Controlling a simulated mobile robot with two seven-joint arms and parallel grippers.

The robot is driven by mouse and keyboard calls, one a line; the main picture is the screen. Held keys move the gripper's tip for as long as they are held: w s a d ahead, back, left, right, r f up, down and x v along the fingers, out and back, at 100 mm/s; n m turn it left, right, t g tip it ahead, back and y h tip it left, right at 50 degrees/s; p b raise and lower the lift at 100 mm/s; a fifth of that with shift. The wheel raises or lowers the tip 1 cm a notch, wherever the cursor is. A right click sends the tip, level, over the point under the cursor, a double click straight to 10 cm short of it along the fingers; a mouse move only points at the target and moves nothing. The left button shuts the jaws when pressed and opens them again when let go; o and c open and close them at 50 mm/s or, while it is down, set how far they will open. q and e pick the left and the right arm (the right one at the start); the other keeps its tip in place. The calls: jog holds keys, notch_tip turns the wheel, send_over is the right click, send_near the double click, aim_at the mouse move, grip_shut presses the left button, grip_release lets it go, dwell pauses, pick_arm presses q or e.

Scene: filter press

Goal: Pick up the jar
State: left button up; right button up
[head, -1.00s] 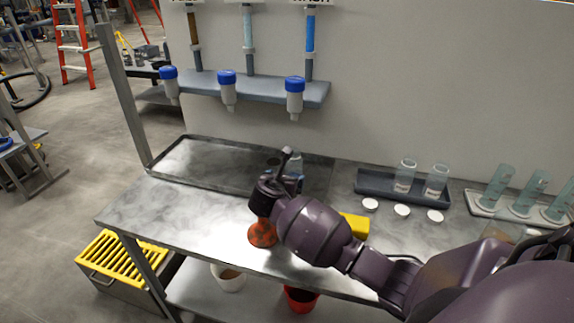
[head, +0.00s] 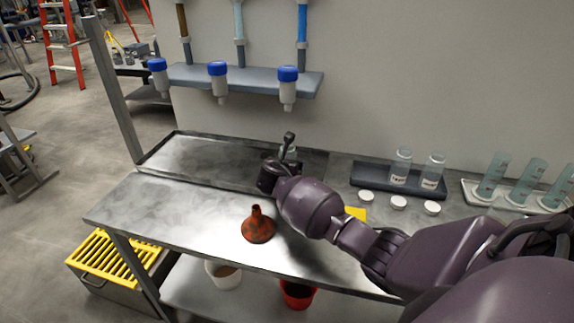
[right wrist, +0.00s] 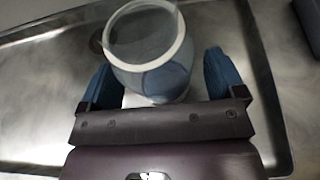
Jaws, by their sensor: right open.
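A clear glass jar (right wrist: 160,82) with a white rim, open at the top, stands on the metal tray in the right wrist view. In the head view only a small part of the jar (head: 289,152) shows behind my right gripper (head: 284,158), which hides the rest. In the right wrist view my right gripper (right wrist: 157,68) is open, with one blue finger on each side of the jar. A gap shows between the jar and the right finger; contact at the left finger is unclear. My left gripper is not in view.
An orange-red funnel (head: 257,228) stands on the bench (head: 140,203) in front of my right gripper. Two more jars stand in a dark tray (head: 371,178), with three white lids before it. A yellow object (head: 356,213) is partly hidden by my arm. A shelf (head: 262,82) with blue-topped dispensers hangs above.

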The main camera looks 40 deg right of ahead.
jog(key=shift+c, duration=0.5)
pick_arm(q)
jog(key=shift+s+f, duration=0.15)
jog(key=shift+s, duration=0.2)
pick_arm(e)
jog(key=c, duration=1)
